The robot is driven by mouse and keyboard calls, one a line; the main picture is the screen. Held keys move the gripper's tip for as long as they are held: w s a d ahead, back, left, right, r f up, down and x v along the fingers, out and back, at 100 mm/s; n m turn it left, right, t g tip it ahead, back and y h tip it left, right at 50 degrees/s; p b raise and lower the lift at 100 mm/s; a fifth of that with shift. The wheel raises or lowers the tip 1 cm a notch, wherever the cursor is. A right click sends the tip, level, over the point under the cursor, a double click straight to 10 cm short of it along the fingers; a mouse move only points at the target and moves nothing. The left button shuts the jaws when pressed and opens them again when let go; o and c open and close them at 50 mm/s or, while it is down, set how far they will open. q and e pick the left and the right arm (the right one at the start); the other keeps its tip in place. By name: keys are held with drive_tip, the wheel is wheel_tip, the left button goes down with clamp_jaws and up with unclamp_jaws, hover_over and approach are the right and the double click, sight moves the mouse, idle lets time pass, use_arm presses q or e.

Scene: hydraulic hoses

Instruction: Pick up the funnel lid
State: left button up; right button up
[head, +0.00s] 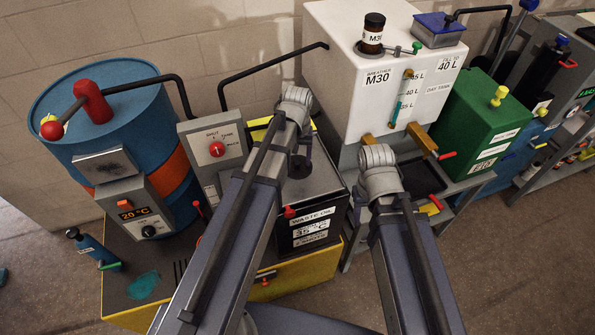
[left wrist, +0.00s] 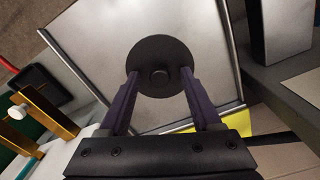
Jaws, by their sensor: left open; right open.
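The funnel lid (left wrist: 160,52), a round black disc with a small raised knob in its middle, lies on the grey metal top of the waste oil container. My left gripper (left wrist: 160,80) is open above it. Its two purple fingers stand apart on either side of the knob, over the lid's near part; I cannot tell how high above it they are. In the head view my left gripper (head: 300,164) hangs over the waste oil container (head: 316,228), and the lid is hidden there. My right arm ends in front of the white tank, and its gripper fingers do not show.
A white M30 tank (head: 352,108) with brass taps stands behind and right of the container. A blue drum (head: 98,125) with a temperature box (head: 140,210) stands at the left. A green box (head: 478,125) is at the right. Black hoses run along the wall.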

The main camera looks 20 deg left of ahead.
use_arm(q)
clamp_jaws()
idle(0.5)
